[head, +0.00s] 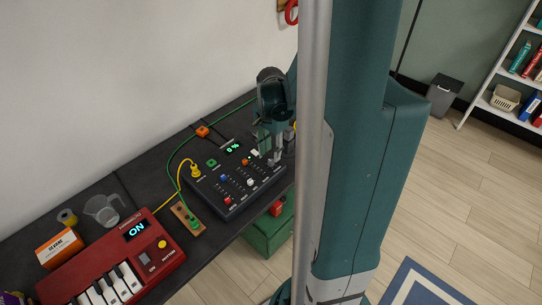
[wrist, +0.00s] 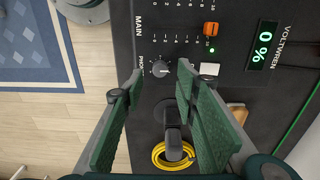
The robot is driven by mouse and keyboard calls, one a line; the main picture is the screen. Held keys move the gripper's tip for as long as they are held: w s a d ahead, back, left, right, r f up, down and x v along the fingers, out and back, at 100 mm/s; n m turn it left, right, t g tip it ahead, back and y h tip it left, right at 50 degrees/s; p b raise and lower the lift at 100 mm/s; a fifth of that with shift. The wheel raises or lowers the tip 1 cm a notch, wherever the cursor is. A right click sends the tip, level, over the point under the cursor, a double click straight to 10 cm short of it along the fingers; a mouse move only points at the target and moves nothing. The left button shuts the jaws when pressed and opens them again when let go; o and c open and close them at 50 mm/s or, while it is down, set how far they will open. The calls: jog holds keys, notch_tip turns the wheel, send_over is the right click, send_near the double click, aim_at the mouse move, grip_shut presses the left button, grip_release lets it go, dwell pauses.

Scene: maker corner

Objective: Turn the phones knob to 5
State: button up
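The black mixer panel (head: 222,205) lies on the dark bench; its display (head: 233,147) reads 0 %, also in the wrist view (wrist: 262,47). The phones knob (wrist: 160,69) is a small grey round dial by the panel's edge, with sideways lettering partly covered by a finger. My gripper (wrist: 160,70) is open, its two green-padded fingers apart with the knob between their tips in the picture. I cannot tell whether the tips touch it or how high they are. In the head view, my gripper (head: 268,156) is over the mixer's right end, and the knob is hidden.
In the wrist view, an orange slider cap (wrist: 210,29) and a white cap (wrist: 209,69) lie close right of the fingers. A yellow cable coil (wrist: 172,156) is below. A red keyboard (head: 110,262) and green box (head: 268,232) are nearby.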

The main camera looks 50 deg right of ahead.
aim_at(270, 161)
notch_tip(270, 161, up, 8)
jog(key=shift+f, duration=0.15)
dwell(0.4)
jog(key=shift+a, duration=0.1)
dwell(0.6)
jog(key=s+a+r+n+t, duration=0.1)
jog(key=a+r+n+t, duration=0.1)
jog(key=a+n, duration=0.4)
jog(key=s+a+r+n+t, duration=0.1)
jog(key=a+r+n, duration=0.4)
jog(key=a, duration=1)
jog(key=s+a+r+n+t, duration=0.2)
jog(key=a+r+n+t, duration=0.2)
jog(key=a+n, duration=0.3)
jog(key=shift+a+r, duration=0.2)
jog(key=shift+a, duration=2.1)
jog(key=shift+s, duration=0.1)
